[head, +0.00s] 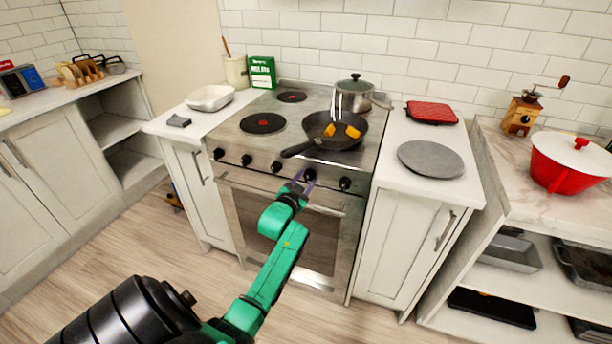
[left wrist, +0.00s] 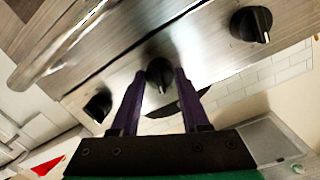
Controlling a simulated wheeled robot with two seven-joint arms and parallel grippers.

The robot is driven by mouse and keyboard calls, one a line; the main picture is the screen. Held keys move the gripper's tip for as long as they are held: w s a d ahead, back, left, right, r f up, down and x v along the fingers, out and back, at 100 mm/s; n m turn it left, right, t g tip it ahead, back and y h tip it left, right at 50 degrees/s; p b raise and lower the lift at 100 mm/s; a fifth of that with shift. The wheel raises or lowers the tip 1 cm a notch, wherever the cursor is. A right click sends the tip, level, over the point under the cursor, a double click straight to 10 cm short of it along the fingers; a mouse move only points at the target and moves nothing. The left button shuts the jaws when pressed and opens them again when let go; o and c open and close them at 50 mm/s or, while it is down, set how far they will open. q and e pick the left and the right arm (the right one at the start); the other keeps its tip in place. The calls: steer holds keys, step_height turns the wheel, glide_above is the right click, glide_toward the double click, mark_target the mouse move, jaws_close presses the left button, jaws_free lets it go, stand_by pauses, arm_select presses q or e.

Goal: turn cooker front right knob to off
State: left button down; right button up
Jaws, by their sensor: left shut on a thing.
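The steel cooker (head: 245,140) stands in the middle of the head view, with a row of several black knobs along its front. My left gripper (head: 303,181) is at the second knob from the right (head: 310,174). In the left wrist view, the purple fingers of the left gripper (left wrist: 158,84) stand on both sides of this black knob (left wrist: 159,72) and are shut on it. The rightmost knob (head: 345,183) and the middle knob (head: 277,167) are free on either side. The held knob's pointer is not clear. My right gripper is not in view.
A black frying pan (head: 318,141) with orange food sits on the front right burner, its handle reaching toward the front edge. A lidded pot (head: 356,91) stands behind it. The oven handle (head: 290,196) runs below the knobs. The floor before the cooker looks clear.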

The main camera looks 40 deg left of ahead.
arm_select(q)
steer(key=shift+n+p, duration=0.5)
steer(key=shift+n, duration=0.7)
steer(key=shift+f+h, duration=0.1)
steer(key=shift+h, duration=0.2)
steer(key=shift+c, duration=2)
jaws_free()
steer(key=v, duration=1.4)
steer(key=shift+s, duration=0.25)
steer(key=shift+d, duration=0.15)
